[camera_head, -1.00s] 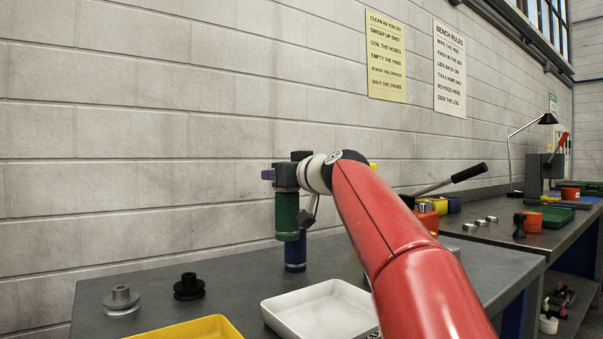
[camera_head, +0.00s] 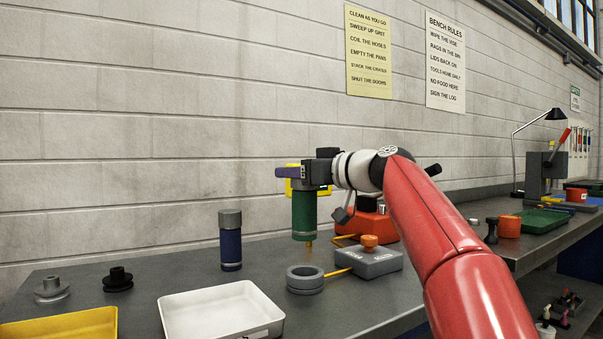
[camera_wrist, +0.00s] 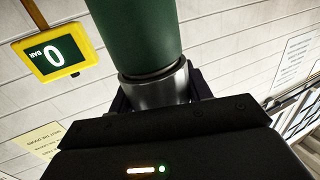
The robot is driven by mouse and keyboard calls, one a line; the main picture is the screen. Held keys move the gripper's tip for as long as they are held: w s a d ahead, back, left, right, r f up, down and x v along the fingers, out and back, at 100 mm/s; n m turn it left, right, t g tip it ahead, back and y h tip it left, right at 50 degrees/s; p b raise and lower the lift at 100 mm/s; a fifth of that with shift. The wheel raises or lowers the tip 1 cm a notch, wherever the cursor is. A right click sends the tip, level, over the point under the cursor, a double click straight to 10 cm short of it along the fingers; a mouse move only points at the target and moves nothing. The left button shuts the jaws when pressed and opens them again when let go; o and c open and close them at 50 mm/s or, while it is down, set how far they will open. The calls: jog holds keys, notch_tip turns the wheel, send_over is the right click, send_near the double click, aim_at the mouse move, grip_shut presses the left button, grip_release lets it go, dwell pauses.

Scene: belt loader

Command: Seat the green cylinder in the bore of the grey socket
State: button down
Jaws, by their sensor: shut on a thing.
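The green cylinder (camera_head: 304,215) hangs upright from my gripper (camera_head: 304,185), which is shut on its grey upper end. The wrist view also shows the green cylinder (camera_wrist: 140,35) and its grey end band (camera_wrist: 155,88) between the jaws. The grey socket (camera_head: 305,279) is a round ring with an open bore on the bench, almost directly below the cylinder. A clear gap separates the cylinder's lower end from the socket. The jaw tips are partly hidden in the head view.
A blue cylinder (camera_head: 231,240) stands left of the socket. A white tray (camera_head: 222,312) and yellow tray (camera_head: 62,325) lie in front. A grey box with an orange knob (camera_head: 368,261) sits right of the socket. A yellow display reading 0 (camera_wrist: 58,53) is behind.

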aim_at(314, 218)
jog(key=shift+r, duration=0.1)
notch_tip(314, 218, down, 6)
jog(key=b, duration=0.6)
jog(key=shift+r, duration=0.1)
jog(key=shift+s+f+b, duration=0.1)
jog(key=shift+f+b, duration=1.75)
jog(key=shift+b, duration=0.2)
dwell(1.6)
jog(key=c, duration=0.7)
grip_release()
jog(key=shift+o, duration=0.7)
jog(key=shift+d+f, duration=0.1)
jog(key=b+v, duration=0.2)
jog(key=v, duration=0.5)
jog(key=shift+s+d, duration=0.2)
jog(key=shift+d, duration=0.05)
